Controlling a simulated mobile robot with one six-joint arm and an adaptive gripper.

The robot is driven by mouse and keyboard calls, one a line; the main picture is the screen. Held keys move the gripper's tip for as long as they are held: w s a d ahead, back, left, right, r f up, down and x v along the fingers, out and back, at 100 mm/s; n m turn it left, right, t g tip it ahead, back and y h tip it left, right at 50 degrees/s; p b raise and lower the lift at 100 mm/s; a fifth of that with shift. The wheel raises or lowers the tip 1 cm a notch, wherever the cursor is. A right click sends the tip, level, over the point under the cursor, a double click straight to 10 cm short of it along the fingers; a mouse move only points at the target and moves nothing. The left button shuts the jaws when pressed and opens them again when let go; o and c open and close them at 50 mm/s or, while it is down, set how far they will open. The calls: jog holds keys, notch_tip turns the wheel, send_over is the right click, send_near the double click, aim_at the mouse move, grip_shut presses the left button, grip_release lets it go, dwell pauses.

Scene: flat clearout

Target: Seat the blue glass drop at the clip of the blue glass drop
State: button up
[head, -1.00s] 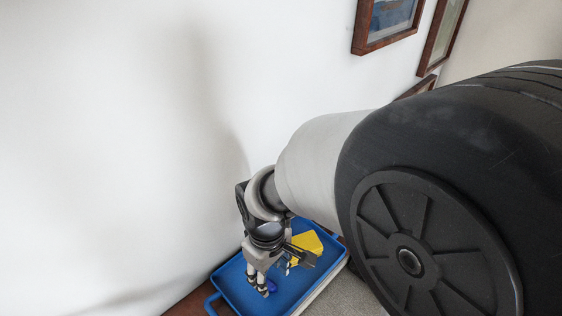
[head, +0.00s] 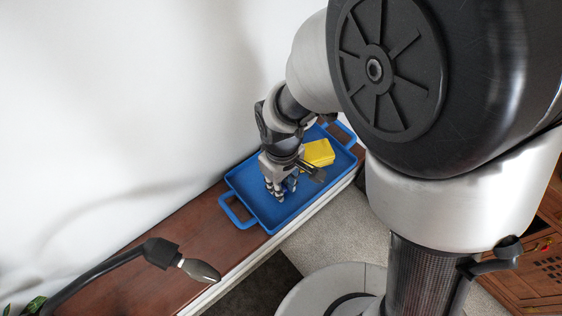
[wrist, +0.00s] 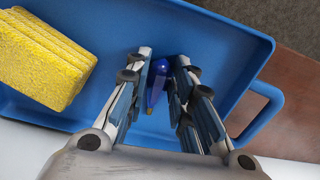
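The blue glass drop (wrist: 158,80) lies in the blue tray, seen in the wrist view between my fingers, with its narrow end toward my palm. My gripper (wrist: 164,60) is open around it, with a finger on each side and small gaps showing. In the head view my gripper (head: 275,196) points down into the tray (head: 240,193); the drop cannot be made out clearly there. I cannot make out the clip of the blue glass drop in either view.
A yellow sponge-like block (head: 318,152) lies in the tray beside my gripper. The tray stands on a brown wooden shelf (head: 150,272) along the white wall. A dark curved arm with a grey bulb-shaped tip (head: 200,270) reaches over the shelf at lower left.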

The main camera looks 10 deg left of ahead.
grip_shut()
jog(key=shift+r, duration=0.15)
